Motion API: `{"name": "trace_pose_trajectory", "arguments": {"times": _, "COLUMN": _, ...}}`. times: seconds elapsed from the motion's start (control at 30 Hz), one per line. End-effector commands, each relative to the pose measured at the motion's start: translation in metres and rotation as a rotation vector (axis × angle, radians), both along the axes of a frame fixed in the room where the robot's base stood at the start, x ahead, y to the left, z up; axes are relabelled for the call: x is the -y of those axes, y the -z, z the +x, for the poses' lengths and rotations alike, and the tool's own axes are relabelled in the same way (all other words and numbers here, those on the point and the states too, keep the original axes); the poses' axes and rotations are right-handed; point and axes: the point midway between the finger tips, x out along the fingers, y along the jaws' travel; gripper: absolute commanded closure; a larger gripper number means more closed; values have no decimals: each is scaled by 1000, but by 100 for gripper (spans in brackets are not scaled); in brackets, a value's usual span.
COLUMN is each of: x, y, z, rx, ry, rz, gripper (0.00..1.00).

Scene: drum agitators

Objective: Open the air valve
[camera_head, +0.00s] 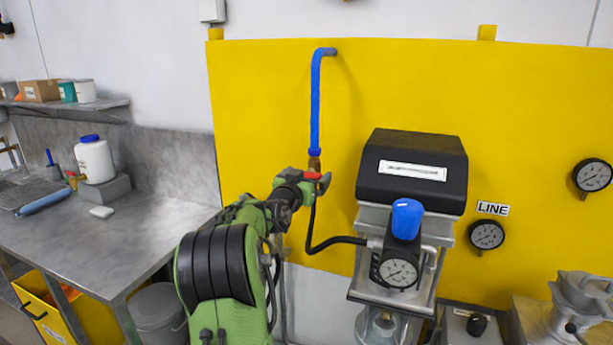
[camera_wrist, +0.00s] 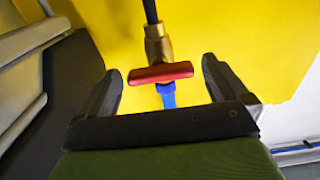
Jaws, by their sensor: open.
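The air valve has a red handle (camera_head: 312,175) on a brass body (camera_head: 314,163), at the lower end of a blue pipe (camera_head: 316,105) on the yellow panel. My gripper (camera_head: 322,184) is at the valve. In the wrist view the red handle (camera_wrist: 160,73) lies crosswise between the two open fingers of my gripper (camera_wrist: 162,80), with a gap on each side. The brass body (camera_wrist: 158,46) and a black hose (camera_wrist: 150,10) show beyond it, and part of the blue pipe (camera_wrist: 167,95) shows below the handle. Whether the fingers reach past the handle in depth, I cannot tell.
A regulator with a blue knob (camera_head: 407,218) and a gauge (camera_head: 398,272) stands right of the valve, below a black motor housing (camera_head: 412,168). The black hose (camera_head: 330,241) runs between them. A steel bench (camera_head: 130,235) is at left. The yellow panel (camera_head: 260,110) is clear around the pipe.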

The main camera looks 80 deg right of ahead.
Motion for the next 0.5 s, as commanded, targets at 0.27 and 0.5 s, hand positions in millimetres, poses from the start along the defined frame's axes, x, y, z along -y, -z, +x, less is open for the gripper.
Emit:
{"name": "trace_pose_trajectory", "arguments": {"times": 0.27, "x": 0, "y": 0, "z": 0, "rx": 0, "ry": 0, "rz": 0, "gripper": 32}}
{"name": "trace_pose_trajectory", "arguments": {"times": 0.5, "x": -1, "y": 0, "z": 0, "rx": -1, "ry": 0, "rz": 0, "gripper": 54}}
